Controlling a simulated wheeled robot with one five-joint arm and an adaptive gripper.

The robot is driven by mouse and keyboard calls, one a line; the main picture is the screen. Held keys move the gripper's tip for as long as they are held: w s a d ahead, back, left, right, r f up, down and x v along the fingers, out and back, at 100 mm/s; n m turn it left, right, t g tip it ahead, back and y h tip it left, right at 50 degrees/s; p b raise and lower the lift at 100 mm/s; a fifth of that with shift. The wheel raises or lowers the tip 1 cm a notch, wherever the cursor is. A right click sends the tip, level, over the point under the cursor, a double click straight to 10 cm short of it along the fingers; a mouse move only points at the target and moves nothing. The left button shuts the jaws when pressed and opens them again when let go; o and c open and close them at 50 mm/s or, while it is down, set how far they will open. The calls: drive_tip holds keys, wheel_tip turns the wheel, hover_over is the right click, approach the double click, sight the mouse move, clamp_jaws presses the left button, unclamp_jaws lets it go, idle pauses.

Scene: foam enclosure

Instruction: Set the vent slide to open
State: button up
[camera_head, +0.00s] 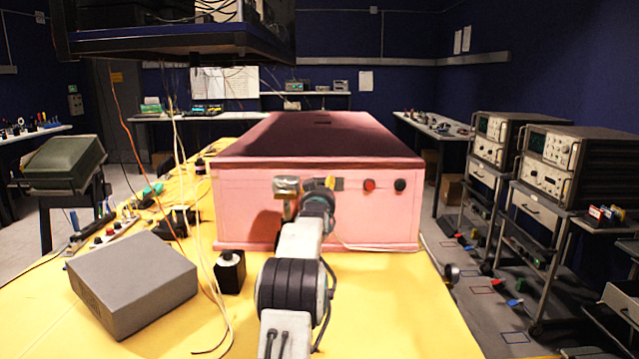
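The pink foam enclosure (236,205) with a dark reddish lid stands on the yellow table. Its front face carries a small metallic piece (287,184), a dark and yellow strip (338,184), a red round knob (369,185) and a black round knob (400,185). Which of the metallic piece and the strip is the vent slide, and where it is set, I cannot tell. My gripper (308,189) is at the front face, between the metallic piece and the strip, and partly covers both. Its fingers are small and seen from behind, so contact and opening are unclear.
A grey box (133,281) and a small black block (230,271) stand left of my arm on the yellow table (400,320). Cables hang down at the left from a dark overhead shelf (180,42). The table right of my arm is mostly clear.

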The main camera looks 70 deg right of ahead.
drive_tip(key=shift+d, duration=0.3)
drive_tip(key=shift+a+r, duration=0.1)
clamp_jaws()
idle(0.4)
